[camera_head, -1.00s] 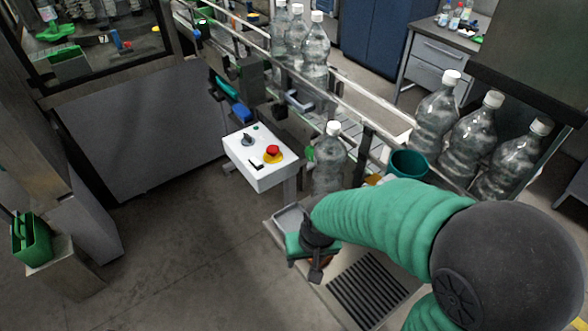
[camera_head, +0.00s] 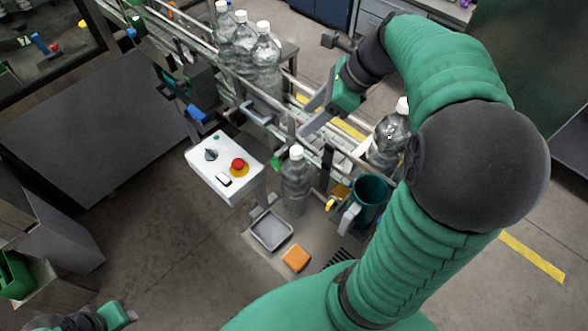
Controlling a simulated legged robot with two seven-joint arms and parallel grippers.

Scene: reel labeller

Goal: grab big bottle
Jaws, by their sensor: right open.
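Several large clear plastic bottles with white caps are in view. A group of three, including this bottle (camera_head: 265,65), stands upright on the conveyor at the upper middle. A single bottle (camera_head: 296,182) stands upright at the conveyor's near side. Another bottle (camera_head: 391,138) is on the right, partly hidden by my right arm. My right gripper (camera_head: 312,122) is open and empty above the conveyor, between the group of three and the right bottle, apart from all of them. My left gripper (camera_head: 118,316) is only partly visible at the bottom left edge; its jaws cannot be made out.
The conveyor (camera_head: 205,60) with metal rails runs diagonally. A white control box (camera_head: 222,168) with a red button stands left of the single bottle. A teal cup (camera_head: 369,194), a grey tray (camera_head: 271,230) and an orange block (camera_head: 296,258) are near. The floor at lower left is open.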

